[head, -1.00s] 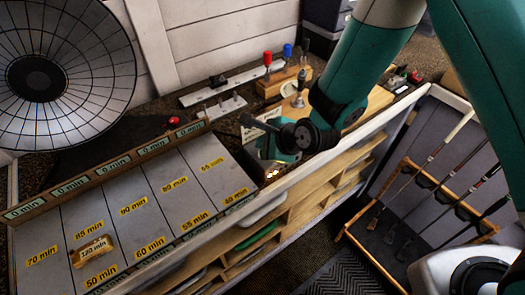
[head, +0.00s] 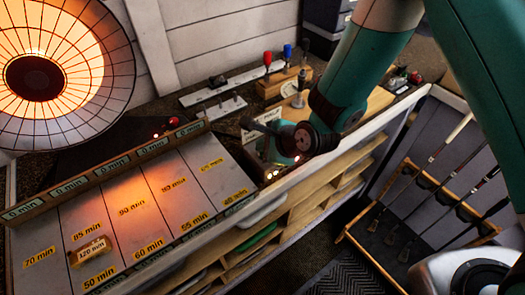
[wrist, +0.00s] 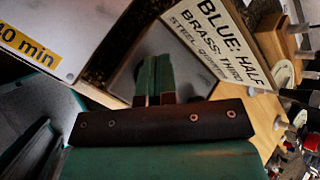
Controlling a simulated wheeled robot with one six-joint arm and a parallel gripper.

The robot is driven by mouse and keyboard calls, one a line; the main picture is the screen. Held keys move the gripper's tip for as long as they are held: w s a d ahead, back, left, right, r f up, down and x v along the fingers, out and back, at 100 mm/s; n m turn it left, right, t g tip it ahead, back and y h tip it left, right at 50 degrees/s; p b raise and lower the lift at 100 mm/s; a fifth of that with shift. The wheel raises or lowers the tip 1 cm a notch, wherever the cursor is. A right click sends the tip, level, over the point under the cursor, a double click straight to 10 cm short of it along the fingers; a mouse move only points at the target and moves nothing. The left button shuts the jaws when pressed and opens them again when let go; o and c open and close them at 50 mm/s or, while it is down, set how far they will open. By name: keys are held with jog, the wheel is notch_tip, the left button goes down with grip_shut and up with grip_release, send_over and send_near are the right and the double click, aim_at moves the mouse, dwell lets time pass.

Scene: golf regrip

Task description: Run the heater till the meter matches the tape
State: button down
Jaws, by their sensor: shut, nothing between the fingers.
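The heater (head: 60,75) is a large round dish with a wire grille at the upper left of the head view. It glows orange and lights the panels below. Yellow tape labels with minute values, such as the 90 min label (head: 132,208), mark the grey panels (head: 165,225). A small wooden block (head: 90,251) reading 120 min sits at the lower left. My gripper (wrist: 155,90) is shut and empty in the wrist view, over a grey surface beside the sign. In the head view my gripper (head: 277,148) is partly hidden by my arm. I cannot identify the meter.
A sign (wrist: 215,40) reads blue half, brass third, steel quarter. Red (head: 267,58) and blue (head: 288,52) handled tools stand behind. A small red light (head: 172,121) shows by the panels. A rack of golf clubs (head: 415,200) stands at the right.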

dwell(0.4)
jog(key=shift+r+p, duration=0.7)
jog(key=shift+r, duration=0.2)
notch_tip(320, 180, up, 5)
jog(key=p, duration=0.4)
dwell(0.5)
